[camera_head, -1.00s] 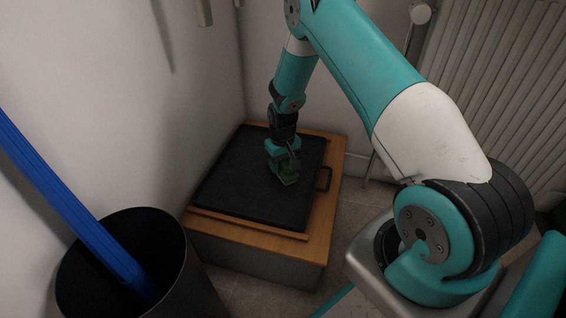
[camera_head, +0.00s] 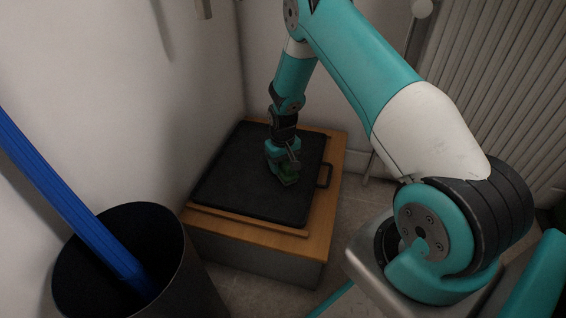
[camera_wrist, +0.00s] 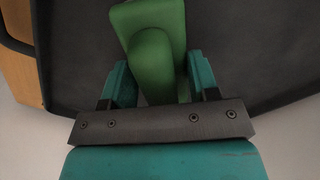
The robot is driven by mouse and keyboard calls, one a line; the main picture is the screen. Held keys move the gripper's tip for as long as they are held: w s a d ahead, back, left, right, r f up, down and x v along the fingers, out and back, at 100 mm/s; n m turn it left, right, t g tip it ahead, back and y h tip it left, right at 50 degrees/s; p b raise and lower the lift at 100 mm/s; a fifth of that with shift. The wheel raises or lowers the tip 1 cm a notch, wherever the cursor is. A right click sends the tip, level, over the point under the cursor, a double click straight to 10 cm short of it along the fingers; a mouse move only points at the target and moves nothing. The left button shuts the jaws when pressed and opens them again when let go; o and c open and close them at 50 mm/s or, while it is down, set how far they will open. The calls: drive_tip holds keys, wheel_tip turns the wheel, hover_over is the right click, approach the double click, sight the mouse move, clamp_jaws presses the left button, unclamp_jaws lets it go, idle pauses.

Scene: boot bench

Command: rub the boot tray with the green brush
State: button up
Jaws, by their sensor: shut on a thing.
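The boot tray (camera_head: 245,192) is a flat black tray with a raised rim and a handle at its right side. It lies on a low wooden-topped bench, and its dark surface also fills much of the wrist view (camera_wrist: 255,45). My gripper (camera_head: 284,166) is over the right part of the tray. In the wrist view its teal fingers (camera_wrist: 158,85) are shut on the green brush (camera_wrist: 150,55), one on each side. The brush (camera_head: 288,178) is low at the tray's surface; whether it touches cannot be told for sure.
The bench's wooden top (camera_head: 320,225) shows around the tray. A dark bin (camera_head: 185,280) with a blue pole (camera_head: 70,205) in it stands at the front left. Walls close in behind and left, and a ribbed white radiator (camera_head: 500,90) is at the right. Floor shows right of the bench.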

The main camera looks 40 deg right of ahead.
drive_tip(key=shift+w+d, duration=1.15)
drive_tip(key=shift+d, duration=0.25)
drive_tip(key=shift+s+a+f+p, duration=0.1)
drive_tip(key=shift+s+a+p, duration=0.85)
drive_tip(key=shift+a, duration=0.15)
drive_tip(key=shift+s+a+f, duration=0.2)
drive_tip(key=shift+s+a, duration=0.15)
drive_tip(key=shift+a, duration=0.15)
drive_tip(key=shift+w+a, duration=0.45)
drive_tip(key=shift+w, duration=0.25)
drive_tip(key=shift+c, duration=0.3)
drive_tip(key=shift+w+d+r, duration=0.1)
drive_tip(key=shift+w+d, duration=0.5)
drive_tip(key=shift+d, duration=0.2)
drive_tip(key=shift+w+d+r, duration=0.1)
drive_tip(key=shift+w+d, duration=0.5)
drive_tip(key=shift+d, duration=0.2)
drive_tip(key=shift+c, duration=0.4)
drive_tip(key=shift+a, duration=0.1)
